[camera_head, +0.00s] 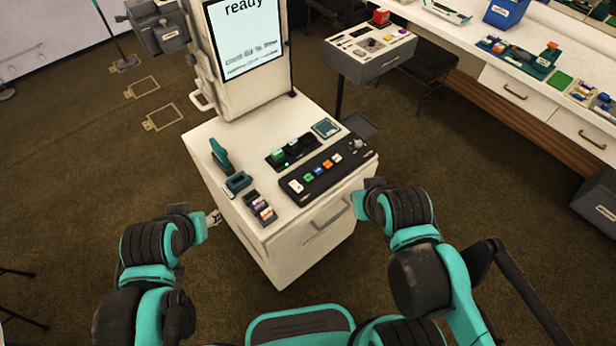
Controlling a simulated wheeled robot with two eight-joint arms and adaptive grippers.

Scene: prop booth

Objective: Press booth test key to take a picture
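A black control panel (322,182) lies on top of the white booth cabinet (213,135). The booth screen (246,40) reads "ready". My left gripper (214,218) is beside the cabinet's left side, below its top. My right gripper (372,184) is by the cabinet's right front, mostly hidden by its arm. Neither gripper is over the keys.
On the cabinet top are a teal tool (220,156), a teal tray (238,183), a rack of small items (260,209) and a black holder with green pieces (290,152). A grey side stand (368,60) and a long counter (480,50) stand behind right.

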